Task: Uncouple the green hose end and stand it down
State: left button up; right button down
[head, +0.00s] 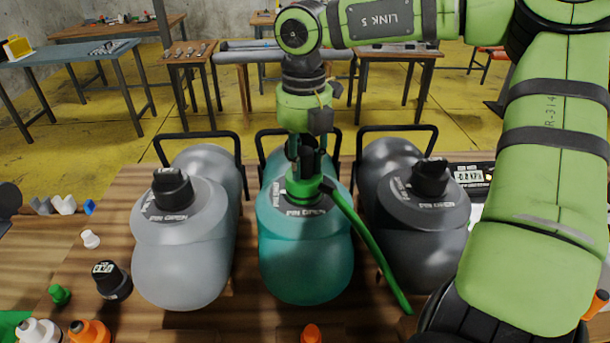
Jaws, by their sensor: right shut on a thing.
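The green hose end (303,187) sits at the valve on top of the teal inflatable boat (305,250), the middle of three. Its green hose (370,248) runs down to the right across that boat toward the dark one. My right gripper (306,168) points down from above and is shut on the green hose end. The valve under the hose end is hidden, so I cannot tell whether the two are still coupled. A label reading "PIN OPEN" shows just below it. My left gripper is not in view.
A light grey boat (185,265) and a dark grey boat (415,225) flank the teal one, each with a black fitting on top. Loose caps, including a black one (113,281), a green one (59,294) and an orange one (88,331), stand on the wooden table (120,215) at left.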

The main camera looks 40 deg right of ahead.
jog(key=shift+f+n, duration=0.1)
jog(key=shift+n, duration=0.7)
jog(key=shift+r+p, duration=0.35)
jog(key=shift+r, duration=0.4)
jog(key=shift+r, duration=0.15)
jog(key=shift+r+p, duration=1.45)
jog(key=shift+r, duration=0.7)
jog(key=shift+f, duration=0.1)
